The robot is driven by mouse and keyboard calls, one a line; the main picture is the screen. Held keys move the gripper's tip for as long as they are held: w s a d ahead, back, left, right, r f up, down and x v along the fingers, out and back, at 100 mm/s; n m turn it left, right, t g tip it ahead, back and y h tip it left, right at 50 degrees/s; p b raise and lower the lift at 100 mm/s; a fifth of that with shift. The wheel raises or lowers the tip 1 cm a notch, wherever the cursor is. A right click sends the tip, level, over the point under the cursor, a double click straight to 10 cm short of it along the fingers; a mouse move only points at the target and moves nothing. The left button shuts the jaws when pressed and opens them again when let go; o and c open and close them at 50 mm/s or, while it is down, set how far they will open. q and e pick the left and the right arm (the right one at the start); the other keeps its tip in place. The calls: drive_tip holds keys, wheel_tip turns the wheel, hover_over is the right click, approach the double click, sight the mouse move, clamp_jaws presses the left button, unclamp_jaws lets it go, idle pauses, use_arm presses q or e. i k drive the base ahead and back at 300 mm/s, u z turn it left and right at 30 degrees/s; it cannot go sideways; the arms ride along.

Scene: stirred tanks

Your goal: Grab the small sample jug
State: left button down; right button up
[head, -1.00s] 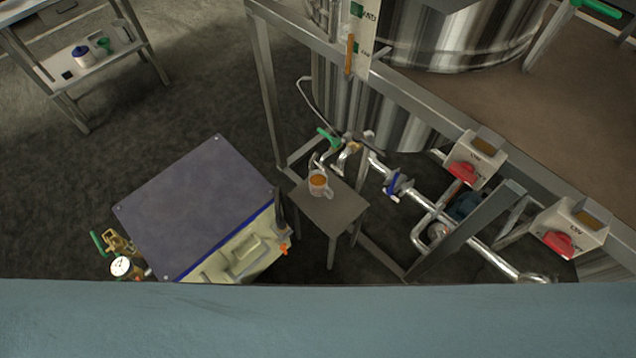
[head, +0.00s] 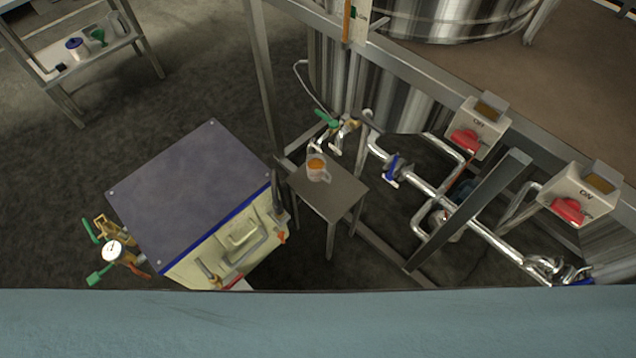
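A small jug (head: 317,168) with orange-brown contents and a pale handle stands upright on a small grey stand (head: 337,196) near the middle of the head view. The stand is beside the tank frame, below a tap with a green handle (head: 326,119). Neither of my grippers shows in this view, and nothing is touching the jug.
A cream box with a dark top (head: 190,190) stands left of the stand. Pipes with a blue valve (head: 392,168) and red-switched boxes (head: 469,140) lie to the right. A shelf table (head: 104,50) is at upper left. Open floor lies between.

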sight(315, 163)
drive_tip(key=u, duration=1)
drive_tip(key=k, duration=0.1)
drive_tip(key=z, duration=1.4)
drive_tip(key=i, duration=0.9)
drive_tip(key=u, duration=0.7)
